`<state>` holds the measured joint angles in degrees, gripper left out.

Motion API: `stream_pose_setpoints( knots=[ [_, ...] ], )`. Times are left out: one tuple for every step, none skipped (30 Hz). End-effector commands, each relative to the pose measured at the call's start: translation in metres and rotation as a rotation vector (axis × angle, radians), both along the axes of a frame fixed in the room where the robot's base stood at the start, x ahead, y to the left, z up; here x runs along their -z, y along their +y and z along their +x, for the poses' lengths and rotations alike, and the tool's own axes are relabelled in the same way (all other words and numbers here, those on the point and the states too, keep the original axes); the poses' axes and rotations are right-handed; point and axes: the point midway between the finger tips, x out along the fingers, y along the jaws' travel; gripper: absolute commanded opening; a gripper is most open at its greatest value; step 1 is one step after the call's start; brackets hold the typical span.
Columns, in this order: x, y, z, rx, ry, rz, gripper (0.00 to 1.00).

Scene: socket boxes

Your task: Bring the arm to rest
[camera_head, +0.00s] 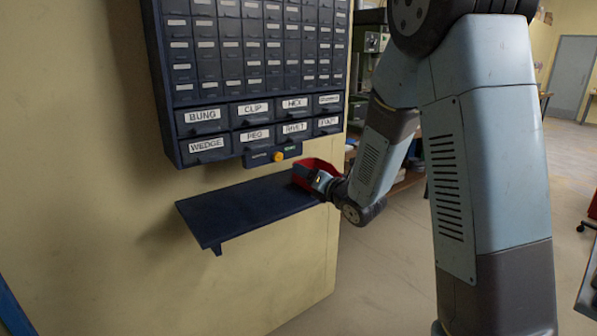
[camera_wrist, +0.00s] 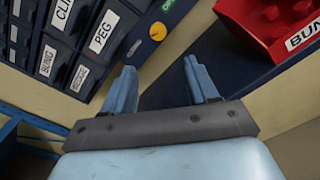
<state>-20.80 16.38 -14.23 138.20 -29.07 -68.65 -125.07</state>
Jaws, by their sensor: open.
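My arm reaches from the right of the head view toward the wall shelf. My gripper (camera_wrist: 160,90) shows in the wrist view with its two blue fingers apart and nothing between them. In the head view the gripper end (camera_head: 322,182) is at the right end of the dark shelf (camera_head: 245,208), in front of a red bin (camera_head: 313,167). The fingertips are hard to make out there. In the wrist view the red bin (camera_wrist: 262,38) lies beyond the right finger, apart from it. It holds red pieces, and its label begins with "BUN".
A dark drawer cabinet (camera_head: 252,113) with labelled drawers hangs above the shelf. A yellow knob (camera_head: 278,157) sits below the drawers; it also shows in the wrist view (camera_wrist: 157,31). The left part of the shelf is bare. Open floor (camera_head: 390,270) lies right of the wall.

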Motion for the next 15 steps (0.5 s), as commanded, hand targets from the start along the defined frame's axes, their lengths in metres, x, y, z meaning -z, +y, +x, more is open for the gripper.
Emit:
stream_pose_setpoints(
  knots=[
    [-0.0001, -0.0023, -0.0033, 0.000, 0.000, 0.000, 0.58],
    [-0.0001, -0.0032, -0.0046, 0.000, 0.000, 0.000, 0.58],
    [0.0000, -0.0041, -0.0061, 0.000, 0.000, 0.000, 0.58],
    [0.0000, -0.0046, -0.0069, 0.000, 0.000, 0.000, 0.58],
    [0.0000, -0.0050, -0.0076, 0.000, 0.000, 0.000, 0.58],
    [0.0001, -0.0053, -0.0081, 0.000, 0.000, 0.000, 0.58],
    [0.0001, -0.0054, -0.0083, 0.000, 0.000, 0.000, 0.58],
    [0.0002, -0.0054, -0.0084, 0.000, 0.000, 0.000, 0.58],
    [0.0002, -0.0054, -0.0083, 0.000, 0.000, 0.000, 0.58],
    [0.0002, -0.0054, -0.0083, 0.000, 0.000, 0.000, 0.58],
    [0.0001, -0.0054, -0.0082, 0.000, 0.000, 0.000, 0.58],
    [0.0001, -0.0054, -0.0082, 0.000, 0.000, 0.000, 0.58],
    [0.0001, -0.0053, -0.0081, 0.000, 0.000, 0.000, 0.58],
    [0.0000, -0.0054, -0.0081, 0.001, 0.001, 0.000, 0.58],
    [-0.0007, -0.0060, -0.0080, 0.003, 0.003, 0.003, 0.58]
  ],
)
